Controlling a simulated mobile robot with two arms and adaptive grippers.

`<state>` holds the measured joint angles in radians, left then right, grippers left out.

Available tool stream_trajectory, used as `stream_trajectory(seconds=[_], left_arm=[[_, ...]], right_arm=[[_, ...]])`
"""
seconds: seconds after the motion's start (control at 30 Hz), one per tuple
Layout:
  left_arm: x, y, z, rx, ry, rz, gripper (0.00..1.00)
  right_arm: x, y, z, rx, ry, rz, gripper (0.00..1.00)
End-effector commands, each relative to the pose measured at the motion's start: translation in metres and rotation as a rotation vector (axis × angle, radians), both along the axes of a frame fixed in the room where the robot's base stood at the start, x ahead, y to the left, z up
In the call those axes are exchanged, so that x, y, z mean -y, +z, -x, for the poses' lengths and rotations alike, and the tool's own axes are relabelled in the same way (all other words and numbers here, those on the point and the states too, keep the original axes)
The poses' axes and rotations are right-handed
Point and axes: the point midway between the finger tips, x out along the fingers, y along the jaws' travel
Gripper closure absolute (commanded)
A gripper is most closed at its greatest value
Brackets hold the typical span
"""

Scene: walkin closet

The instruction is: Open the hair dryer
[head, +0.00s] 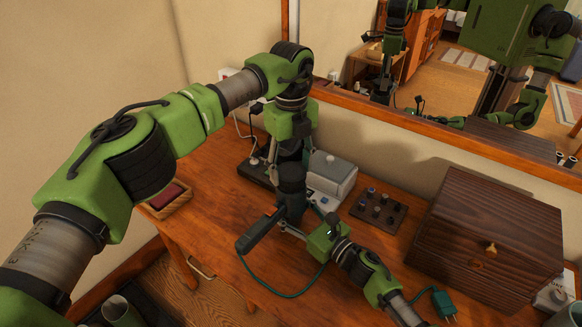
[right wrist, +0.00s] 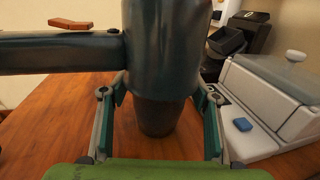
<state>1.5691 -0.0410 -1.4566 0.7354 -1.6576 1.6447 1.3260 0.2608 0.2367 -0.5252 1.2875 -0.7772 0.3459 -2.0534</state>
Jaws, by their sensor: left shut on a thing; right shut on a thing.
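The hair dryer (head: 291,203) is dark teal. Its barrel stands about upright above the table, and its handle (head: 262,231) points to the lower left with an orange switch (head: 270,210) on it. My left gripper (head: 289,163) comes down from above and is shut on the barrel's upper end; its fingertips are partly hidden. My right gripper (head: 300,229) comes from the lower right and is shut on the lower barrel. In the right wrist view, the fingers of my right gripper (right wrist: 160,125) lie on both sides of the barrel (right wrist: 165,60).
A green cord runs from the handle to a loose plug (head: 444,303) at the right. A mirror is behind.

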Motion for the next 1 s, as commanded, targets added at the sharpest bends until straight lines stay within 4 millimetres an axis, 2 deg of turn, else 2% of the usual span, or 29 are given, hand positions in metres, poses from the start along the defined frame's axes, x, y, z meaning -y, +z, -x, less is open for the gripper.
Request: stream_trajectory(seconds=[0.33,0.6,0.63,0.67,0.7,1.0], left_arm=[[0.000,0.035,-0.001,0.003,-0.001,0.001,0.72],[0.000,0.040,0.000,0.000,0.000,0.000,0.72],[0.000,0.040,0.000,0.000,0.000,0.000,0.72],[0.000,0.040,0.000,0.000,0.000,0.000,0.72],[0.000,0.040,0.000,0.000,0.000,0.000,0.72],[0.000,0.040,0.000,0.000,0.000,0.000,0.72]], right_arm=[[0.000,-0.002,0.001,-0.003,0.000,0.001,1.00],[0.000,-0.002,0.001,-0.003,0.000,0.001,1.00],[0.000,-0.002,0.001,-0.003,0.000,0.001,0.37],[0.000,-0.002,0.001,-0.003,0.000,0.001,0.29],[0.000,-0.001,0.000,-0.001,0.000,0.001,0.25],[0.000,-0.001,0.000,-0.001,0.000,0.001,0.25]])
